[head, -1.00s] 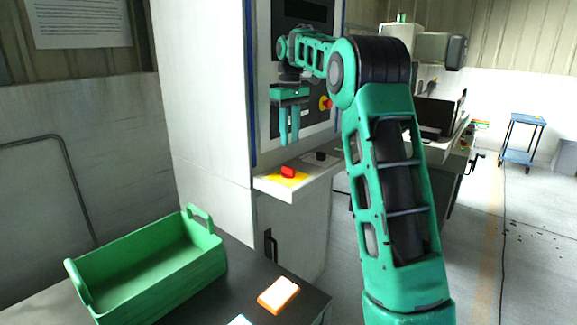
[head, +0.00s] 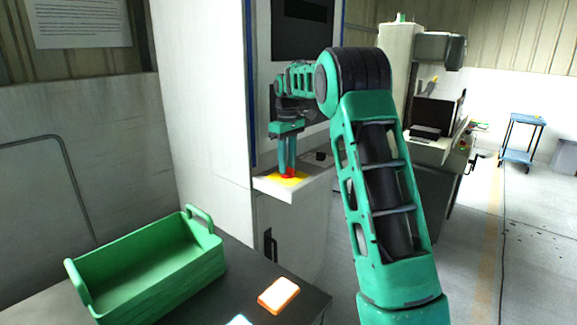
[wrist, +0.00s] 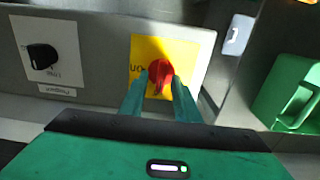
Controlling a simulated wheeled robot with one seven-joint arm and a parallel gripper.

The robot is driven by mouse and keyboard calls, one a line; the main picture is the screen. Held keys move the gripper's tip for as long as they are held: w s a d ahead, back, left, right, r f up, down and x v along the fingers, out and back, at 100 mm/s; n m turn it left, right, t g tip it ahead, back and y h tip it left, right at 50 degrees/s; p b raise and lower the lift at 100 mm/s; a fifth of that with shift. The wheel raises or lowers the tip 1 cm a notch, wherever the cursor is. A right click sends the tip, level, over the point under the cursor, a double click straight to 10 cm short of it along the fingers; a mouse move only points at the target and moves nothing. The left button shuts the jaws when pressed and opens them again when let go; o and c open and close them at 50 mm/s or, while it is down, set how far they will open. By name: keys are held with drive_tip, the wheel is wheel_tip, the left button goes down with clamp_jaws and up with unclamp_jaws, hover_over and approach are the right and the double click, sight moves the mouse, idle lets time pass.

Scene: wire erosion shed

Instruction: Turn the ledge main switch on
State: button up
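The ledge main switch is a red rotary knob (wrist: 160,74) on a yellow plate (wrist: 189,48), with a partly hidden "ON" marking beside it in the wrist view. In the head view the yellow plate (head: 270,180) lies on the white ledge, and the knob (head: 289,173) is mostly hidden by my fingers. My gripper (wrist: 160,78) points down at the ledge, with one finger on each side of the knob. It also shows in the head view (head: 287,172). The fingers are apart; I see no clear grip on the knob.
A black knob (wrist: 42,56) on a white plate sits beside the switch on the same ledge (head: 264,184). The tall white cabinet (head: 205,100) rises behind. A green tote (head: 150,285) and an orange-edged white block (head: 279,294) are on the dark table in front.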

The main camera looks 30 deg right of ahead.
drive_tip(key=shift+f, duration=0.25)
